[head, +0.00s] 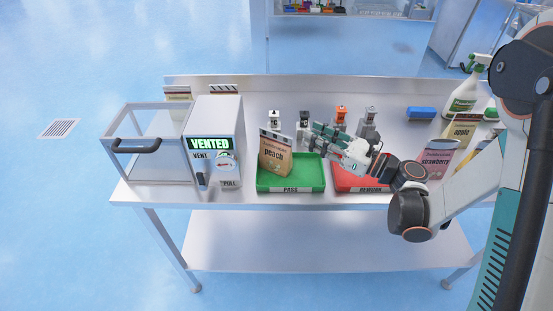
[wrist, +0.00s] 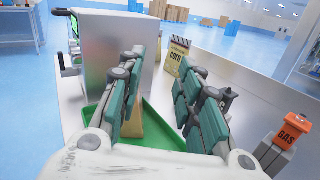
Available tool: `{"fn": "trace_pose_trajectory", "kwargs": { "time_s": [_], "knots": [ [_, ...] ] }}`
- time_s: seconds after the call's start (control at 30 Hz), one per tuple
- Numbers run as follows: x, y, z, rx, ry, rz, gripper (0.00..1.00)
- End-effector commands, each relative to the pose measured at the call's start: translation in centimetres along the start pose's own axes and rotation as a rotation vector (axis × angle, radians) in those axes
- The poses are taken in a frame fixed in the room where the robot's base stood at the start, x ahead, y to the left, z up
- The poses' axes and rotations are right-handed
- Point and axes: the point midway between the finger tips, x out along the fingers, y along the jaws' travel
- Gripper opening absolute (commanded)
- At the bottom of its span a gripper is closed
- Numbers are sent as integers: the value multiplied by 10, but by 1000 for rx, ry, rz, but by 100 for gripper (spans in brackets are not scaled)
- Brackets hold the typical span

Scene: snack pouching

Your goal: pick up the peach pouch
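The peach pouch (head: 274,157) is a tan, upright pouch with a dark-striped top, standing in the left part of the green PASS tray (head: 313,174). My gripper (head: 316,138) is just right of the pouch in the head view, above the tray, pointing left. It is open and empty. In the wrist view the two teal-padded fingers (wrist: 161,62) are spread apart. A tan strip of the pouch (wrist: 137,118) shows by the left finger, which hides most of it. I cannot tell whether the finger touches it.
A VENTED box (head: 216,125) and a clear chamber (head: 147,165) stand left. The red REWORK tray (head: 345,182) is right, below my arm. Several small bottles stand behind the trays. Strawberry (head: 437,160) and apple (head: 460,132) pouches stand farther right. A corn pouch (wrist: 175,58) stands in the back.

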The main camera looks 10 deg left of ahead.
Motion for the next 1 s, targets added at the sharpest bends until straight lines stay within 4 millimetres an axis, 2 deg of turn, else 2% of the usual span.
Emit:
{"fn": "trace_pose_trajectory", "kwargs": {
  "time_s": [0.03, 0.1, 0.2, 0.27, 0.6, 1.0],
  "knots": [
    [0, 5, -15, -30, 22, 31, 32],
    [0, 12, -29, -61, 45, 64, 32],
    [3, 17, -38, -82, 62, 89, 32],
    [9, 19, -39, -86, 65, 96, 32],
    [69, 24, -45, -84, 63, 94, 32],
    [97, 28, -48, -83, 62, 93, 32]
  ]
}}
